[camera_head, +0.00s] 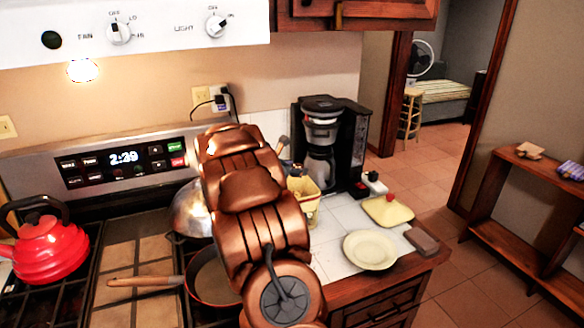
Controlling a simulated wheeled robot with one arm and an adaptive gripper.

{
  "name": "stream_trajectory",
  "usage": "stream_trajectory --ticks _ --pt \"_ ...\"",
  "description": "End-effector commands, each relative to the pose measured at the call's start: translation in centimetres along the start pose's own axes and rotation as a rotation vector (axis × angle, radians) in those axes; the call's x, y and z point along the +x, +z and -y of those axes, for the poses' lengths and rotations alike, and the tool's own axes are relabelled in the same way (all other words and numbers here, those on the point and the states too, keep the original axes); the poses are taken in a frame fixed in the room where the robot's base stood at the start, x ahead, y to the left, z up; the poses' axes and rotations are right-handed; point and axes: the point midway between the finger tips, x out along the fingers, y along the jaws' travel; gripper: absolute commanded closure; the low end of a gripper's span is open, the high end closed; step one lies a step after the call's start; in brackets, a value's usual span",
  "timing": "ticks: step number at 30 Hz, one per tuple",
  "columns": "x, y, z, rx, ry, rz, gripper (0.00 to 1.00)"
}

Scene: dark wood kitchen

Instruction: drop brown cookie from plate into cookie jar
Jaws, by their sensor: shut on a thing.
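The cookie jar (303,197) is a pale yellow square container on the white tiled counter, partly hidden behind my copper-coloured arm. Its yellow lid (385,212) with a red knob lies on the counter to the right. The pale yellow round plate (370,250) is in front of the lid and looks empty. My arm rises through the middle of the view and hides my gripper. I cannot make out the brown cookie. A small dark shape at the jar's top is too small to tell.
A brown rounded block (421,241) lies right of the plate at the counter edge. A black coffee maker (325,140) stands behind the jar. Left are a red kettle (45,248), a pan (212,278) with its handle outward, and a metal bowl (188,212).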

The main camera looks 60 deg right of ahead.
Motion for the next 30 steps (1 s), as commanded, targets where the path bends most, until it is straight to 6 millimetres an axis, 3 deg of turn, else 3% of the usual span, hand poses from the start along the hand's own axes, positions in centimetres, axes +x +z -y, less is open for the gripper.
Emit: stream_trajectory --ticks 9,21,22,30 --pt "1.2 -3.5 0.2 -0.002 0.002 -0.001 0.61" --pt "1.3 -3.9 0.1 -0.003 0.004 0.000 0.61" --pt "1.3 -3.9 0.1 -0.003 0.005 0.000 0.38" --pt "1.3 -3.9 0.1 -0.003 0.005 0.000 0.12"
